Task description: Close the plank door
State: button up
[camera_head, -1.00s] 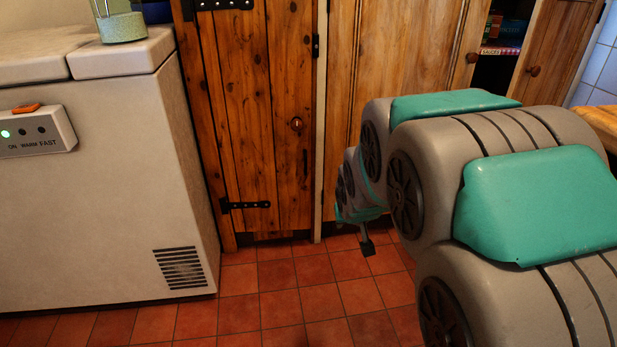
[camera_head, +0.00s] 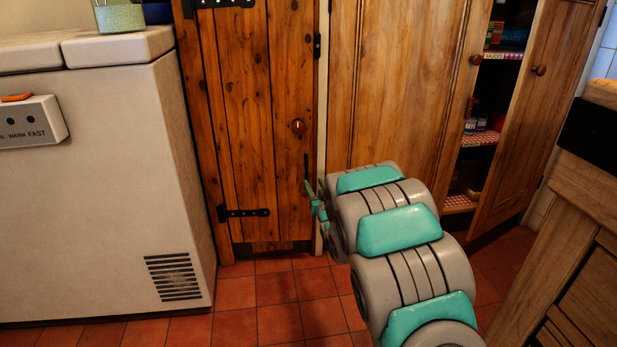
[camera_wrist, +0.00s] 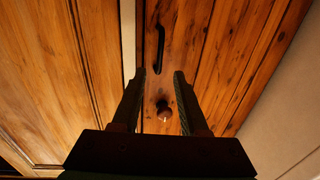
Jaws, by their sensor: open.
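The plank door (camera_head: 245,130) is knotty orange-brown pine with black strap hinges on its left side. It looks about flush with its frame; I cannot tell whether a small gap remains. My gripper (camera_head: 312,196) is beside that edge, just below the handle, partly hidden by my arm. In the wrist view, which looks turned over, my gripper (camera_wrist: 165,74) is open and empty. The knob (camera_wrist: 164,112) and handle (camera_wrist: 161,48) appear between and beyond the fingers, with no clear contact.
A white chest freezer (camera_head: 90,190) stands left of the door. To the right, a panelled cupboard (camera_head: 395,90) has its right door (camera_head: 535,120) ajar, showing stocked shelves. A wooden counter (camera_head: 575,215) stands at the far right. Tiled floor (camera_head: 260,295) is clear before the plank door.

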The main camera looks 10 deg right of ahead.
aim_at(307, 170)
jog(key=w, duration=0.6)
jog(key=shift+a+b, duration=0.3)
jog(key=shift+b, duration=0.05)
jog(key=shift+w+r, duration=0.1)
jog(key=shift+w, duration=0.7)
jog(key=shift+c, duration=0.3)
grip_shut()
